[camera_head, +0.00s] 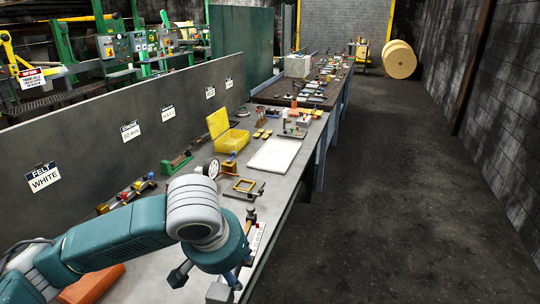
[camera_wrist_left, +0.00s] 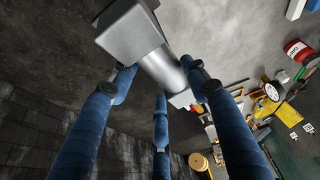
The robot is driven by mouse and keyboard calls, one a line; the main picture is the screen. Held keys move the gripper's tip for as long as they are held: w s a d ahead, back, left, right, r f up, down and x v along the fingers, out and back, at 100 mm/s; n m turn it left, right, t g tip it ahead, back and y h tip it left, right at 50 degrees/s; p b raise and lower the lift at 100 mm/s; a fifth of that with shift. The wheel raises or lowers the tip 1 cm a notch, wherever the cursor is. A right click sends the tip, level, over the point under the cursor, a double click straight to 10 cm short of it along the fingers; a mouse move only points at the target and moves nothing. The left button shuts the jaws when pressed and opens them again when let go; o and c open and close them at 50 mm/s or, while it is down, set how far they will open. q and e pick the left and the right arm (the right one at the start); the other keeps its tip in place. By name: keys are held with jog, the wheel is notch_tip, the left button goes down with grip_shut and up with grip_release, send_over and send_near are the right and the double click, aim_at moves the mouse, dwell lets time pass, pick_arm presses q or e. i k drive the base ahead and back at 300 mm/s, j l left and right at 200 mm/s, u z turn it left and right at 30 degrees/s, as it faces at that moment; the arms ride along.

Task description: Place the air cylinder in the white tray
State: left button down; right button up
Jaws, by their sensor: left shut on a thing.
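My left gripper (camera_head: 232,274) hangs over the near end of the bench in the head view. In the left wrist view its blue fingers (camera_wrist_left: 160,84) are shut around the air cylinder, a silver-grey barrel with square end blocks (camera_wrist_left: 130,38). In the head view, a grey block (camera_head: 218,293) below the fingers looks like one end of the cylinder; the arm hides most of the rest. The white tray (camera_head: 273,155) lies flat and empty further along the bench, apart from the gripper. My right gripper is not in view.
An open yellow case (camera_head: 228,135) stands left of the tray. A grey panel (camera_head: 100,140) borders the bench's left; the right edge drops to floor.

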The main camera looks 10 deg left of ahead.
aim_at(276, 154)
jog(key=i+l+u, duration=0.1)
jog(key=i, duration=0.4)
jog(key=i+l+u, duration=0.1)
jog(key=i, duration=0.35)
jog(key=i+l+u, duration=0.1)
jog(key=i+l, duration=0.15)
jog(key=i, duration=0.25)
jog(key=i+l, duration=0.25)
jog(key=i, duration=0.2)
jog(key=i+l+u, duration=0.15)
jog(key=i, duration=0.3)
jog(key=l, duration=0.05)
